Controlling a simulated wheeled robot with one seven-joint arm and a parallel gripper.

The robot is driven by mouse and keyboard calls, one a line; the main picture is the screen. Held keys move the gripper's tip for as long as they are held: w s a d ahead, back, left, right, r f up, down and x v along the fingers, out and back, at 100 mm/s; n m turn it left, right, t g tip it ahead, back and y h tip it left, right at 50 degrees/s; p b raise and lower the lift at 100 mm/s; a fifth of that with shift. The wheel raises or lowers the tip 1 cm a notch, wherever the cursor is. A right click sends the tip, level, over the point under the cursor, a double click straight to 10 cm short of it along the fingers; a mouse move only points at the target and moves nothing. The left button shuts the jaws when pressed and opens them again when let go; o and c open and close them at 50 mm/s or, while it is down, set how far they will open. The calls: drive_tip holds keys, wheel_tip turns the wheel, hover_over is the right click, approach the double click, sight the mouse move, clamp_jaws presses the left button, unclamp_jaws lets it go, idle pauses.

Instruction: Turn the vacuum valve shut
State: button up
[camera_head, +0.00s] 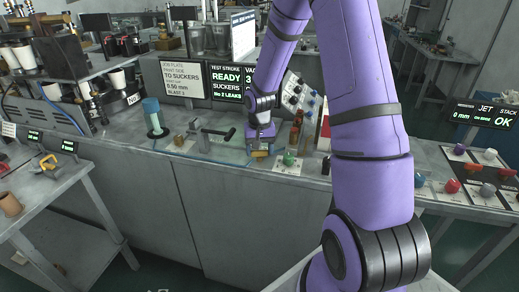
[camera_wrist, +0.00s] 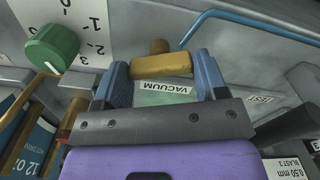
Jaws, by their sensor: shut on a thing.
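The vacuum valve's brass-yellow handle (camera_wrist: 162,65) lies crosswise between the blue fingers of my gripper (camera_wrist: 161,72) in the wrist view. The fingers are shut on it, one at each end. A brown round stem shows just behind the handle, and a "VACUUM" label (camera_wrist: 167,88) is readable between the fingers. In the head view my gripper (camera_head: 262,143) reaches down to the bench, with the yellow handle (camera_head: 259,153) at its tips. My wrist and fingers partly hide the valve there.
A green knob (camera_wrist: 52,48) on a numbered plate sits left of the valve in the wrist view. A blue pipe (camera_wrist: 235,17) runs close by on the right. In the head view, a black-handled lever (camera_head: 215,132) and a blue-topped cylinder (camera_head: 153,115) stand to the left.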

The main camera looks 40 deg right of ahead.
drive_tip(key=n, duration=1.3)
drive_tip(key=shift+n, duration=0.4)
idle(0.3)
drive_tip(key=o, duration=0.9)
drive_tip(key=shift+o, duration=0.2)
wheel_tip(320, 180, up, 11)
